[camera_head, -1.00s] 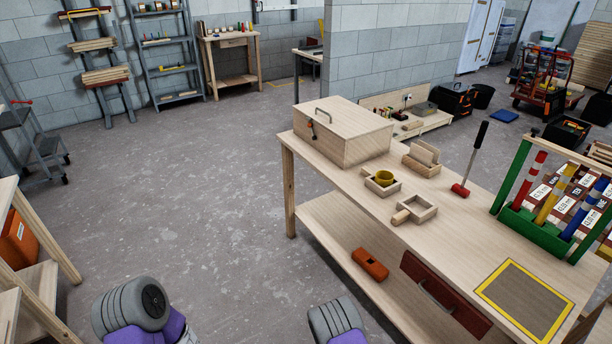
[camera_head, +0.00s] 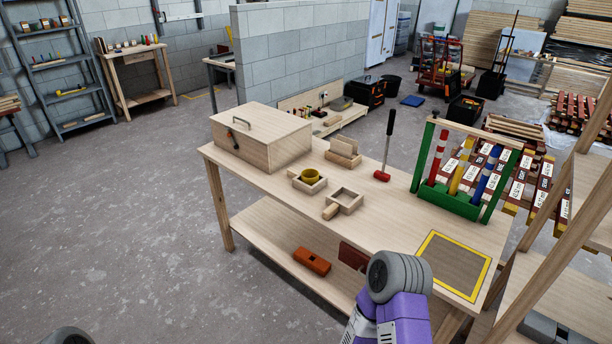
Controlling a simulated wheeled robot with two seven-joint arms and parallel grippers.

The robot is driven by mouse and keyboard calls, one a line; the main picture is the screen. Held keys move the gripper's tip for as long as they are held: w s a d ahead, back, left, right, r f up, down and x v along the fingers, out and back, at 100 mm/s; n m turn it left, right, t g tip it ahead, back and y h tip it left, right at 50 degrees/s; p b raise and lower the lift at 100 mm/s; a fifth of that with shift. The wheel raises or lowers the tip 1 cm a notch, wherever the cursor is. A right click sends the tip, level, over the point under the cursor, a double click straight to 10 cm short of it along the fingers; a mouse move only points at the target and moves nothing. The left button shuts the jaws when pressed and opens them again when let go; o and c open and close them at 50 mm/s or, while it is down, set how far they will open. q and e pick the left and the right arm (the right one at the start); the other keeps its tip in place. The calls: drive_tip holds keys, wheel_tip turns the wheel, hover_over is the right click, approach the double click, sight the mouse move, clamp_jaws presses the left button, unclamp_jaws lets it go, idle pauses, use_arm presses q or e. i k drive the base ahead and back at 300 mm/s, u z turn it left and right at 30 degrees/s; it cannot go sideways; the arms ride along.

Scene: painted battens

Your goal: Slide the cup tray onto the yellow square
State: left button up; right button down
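The cup tray (camera_head: 312,187) is a small square wooden tray with a short handle, lying on the workbench top (camera_head: 385,222). A yellow cup (camera_head: 310,176) stands in it. The yellow square (camera_head: 432,284) is a yellow outline around a grey-brown patch at the bench's near right end. The tray is well to the left of it, apart from it. A purple and grey part of my arm shows in front of the bench, but neither gripper's fingers are in view.
An empty wooden tray with a handle (camera_head: 345,210) lies between the cup tray and the square. A red-headed mallet (camera_head: 382,176), a green rack with coloured posts (camera_head: 450,200) and a wooden box (camera_head: 262,145) stand on the bench. A wooden frame (camera_head: 560,215) rises at right.

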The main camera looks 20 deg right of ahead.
sight(344, 200)
drive_tip(key=u, duration=0.35)
drive_tip(key=i, duration=2.15)
drive_tip(key=z, duration=2.75)
